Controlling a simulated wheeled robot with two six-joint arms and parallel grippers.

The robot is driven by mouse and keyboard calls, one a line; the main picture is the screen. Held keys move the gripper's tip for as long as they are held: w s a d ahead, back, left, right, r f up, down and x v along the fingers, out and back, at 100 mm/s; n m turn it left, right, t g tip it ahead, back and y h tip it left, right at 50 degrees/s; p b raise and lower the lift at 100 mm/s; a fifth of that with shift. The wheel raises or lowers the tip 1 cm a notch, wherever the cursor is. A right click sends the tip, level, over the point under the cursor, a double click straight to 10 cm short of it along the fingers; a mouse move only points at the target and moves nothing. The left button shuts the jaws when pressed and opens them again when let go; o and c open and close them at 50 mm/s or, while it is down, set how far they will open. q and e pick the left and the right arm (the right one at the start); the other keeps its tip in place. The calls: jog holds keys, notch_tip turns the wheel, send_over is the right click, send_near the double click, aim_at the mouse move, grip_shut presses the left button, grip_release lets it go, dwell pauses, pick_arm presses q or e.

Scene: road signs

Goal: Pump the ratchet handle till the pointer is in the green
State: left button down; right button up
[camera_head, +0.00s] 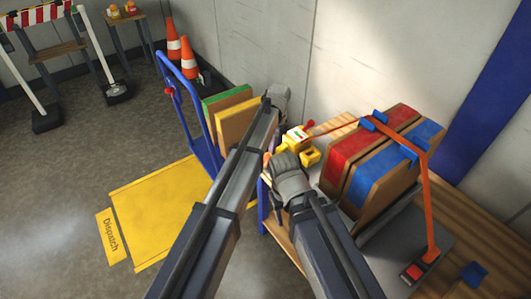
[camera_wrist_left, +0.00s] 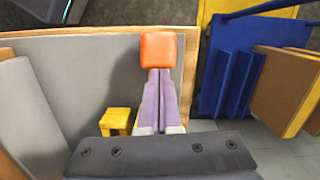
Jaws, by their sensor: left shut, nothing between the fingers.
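The yellow ratchet (camera_head: 297,136) sits on the orange strap beside the strapped boxes. A small gauge (camera_head: 299,132) with red and green marks is on it; its pointer is too small to read. In the left wrist view an orange block (camera_wrist_left: 159,47), apparently the handle's grip, is right at the tips of my left gripper (camera_wrist_left: 160,75). The fingers are shut with nothing between them; contact with the block is unclear. My right gripper (camera_head: 291,178) is on the near side, fingers unclear.
A blue cart (camera_head: 190,105) with boards stands to the left by a yellow floor plate (camera_head: 155,210). Cones (camera_head: 174,45) and a barrier (camera_head: 50,50) are further back. The wall is close behind.

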pick_arm(q)
jog(key=shift+d, duration=0.1)
notch_tip(320, 180, up, 8)
jog(key=p, duration=0.8)
jog(key=shift+w+d+f, duration=0.15)
jog(key=shift+w+d, duration=0.05)
jog(key=shift+w, duration=0.05)
dwell(0.4)
jog(key=shift+s+a+r+p, duration=0.8)
jog(key=shift+s+a+r, duration=0.15)
jog(key=shift+a, duration=0.2)
jog(key=shift+f, duration=0.25)
jog(key=b, duration=0.7)
send_over(266, 158)
notch_tip(266, 158, down, 7)
jog(key=shift+r, duration=0.15)
